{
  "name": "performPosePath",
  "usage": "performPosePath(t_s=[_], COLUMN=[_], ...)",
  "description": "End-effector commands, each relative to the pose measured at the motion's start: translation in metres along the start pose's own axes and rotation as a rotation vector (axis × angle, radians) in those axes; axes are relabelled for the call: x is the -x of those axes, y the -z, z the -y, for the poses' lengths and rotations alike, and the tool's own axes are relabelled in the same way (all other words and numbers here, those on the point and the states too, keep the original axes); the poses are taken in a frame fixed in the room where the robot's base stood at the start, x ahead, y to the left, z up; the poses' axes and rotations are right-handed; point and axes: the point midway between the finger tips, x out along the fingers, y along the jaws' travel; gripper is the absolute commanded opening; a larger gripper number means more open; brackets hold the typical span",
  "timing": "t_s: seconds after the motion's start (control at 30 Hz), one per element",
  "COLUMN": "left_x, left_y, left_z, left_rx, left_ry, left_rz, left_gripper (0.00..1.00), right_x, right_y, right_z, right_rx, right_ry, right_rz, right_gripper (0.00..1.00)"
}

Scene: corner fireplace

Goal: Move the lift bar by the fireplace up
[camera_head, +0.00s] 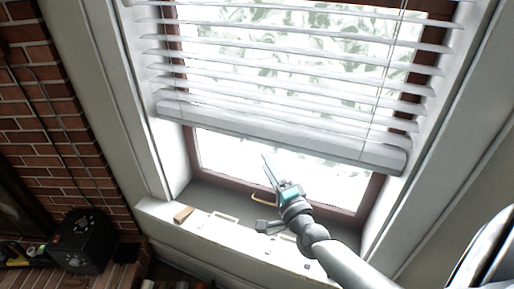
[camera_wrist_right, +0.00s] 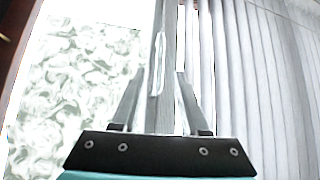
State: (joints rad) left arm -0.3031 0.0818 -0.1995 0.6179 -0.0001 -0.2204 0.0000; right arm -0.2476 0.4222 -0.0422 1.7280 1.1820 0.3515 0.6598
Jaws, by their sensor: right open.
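The lift bar (camera_head: 285,137) is the thick pale bottom rail of the window blind, hanging part-way down and tilted in the head view. My right gripper (camera_head: 267,160) reaches up from the lower right, its fingertips just below the middle of the bar. In the right wrist view, the bar (camera_wrist_right: 168,105) runs upright in the picture between the two spread fingers of the right gripper (camera_wrist_right: 159,85). The gripper is open; I cannot tell whether a finger touches the bar. My left gripper is not in view.
Raised slats (camera_head: 300,80) lie above the bar, with thin cords across them. The window frame (camera_head: 345,214) and white sill (camera_head: 165,213) are below, with a small wooden block (camera_head: 183,214) on the sill. Brick wall (camera_head: 50,125) and a black box (camera_head: 80,241) are at left.

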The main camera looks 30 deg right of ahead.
Motion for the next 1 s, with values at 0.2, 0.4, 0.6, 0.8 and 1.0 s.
performPosePath(t_s=[0.2, 0.4, 0.6, 0.8, 1.0], left_x=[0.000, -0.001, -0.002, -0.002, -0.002], left_y=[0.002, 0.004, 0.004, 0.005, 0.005], left_z=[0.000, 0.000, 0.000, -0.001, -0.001], left_rx=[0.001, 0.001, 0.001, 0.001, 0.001], left_ry=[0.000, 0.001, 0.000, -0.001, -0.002], left_rz=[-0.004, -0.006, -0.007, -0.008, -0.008], left_gripper=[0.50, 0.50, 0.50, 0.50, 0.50], right_x=[-0.034, -0.057, -0.069, -0.071, -0.071], right_y=[0.000, -0.001, 0.000, 0.000, 0.000], right_z=[0.000, -0.001, -0.001, -0.001, -0.001], right_rx=[0.001, 0.002, 0.002, 0.002, 0.002], right_ry=[0.001, 0.000, -0.001, -0.001, -0.001], right_rz=[0.000, 0.002, 0.001, 0.001, 0.001], right_gripper=[0.44, 0.44, 0.44, 0.44, 0.37])
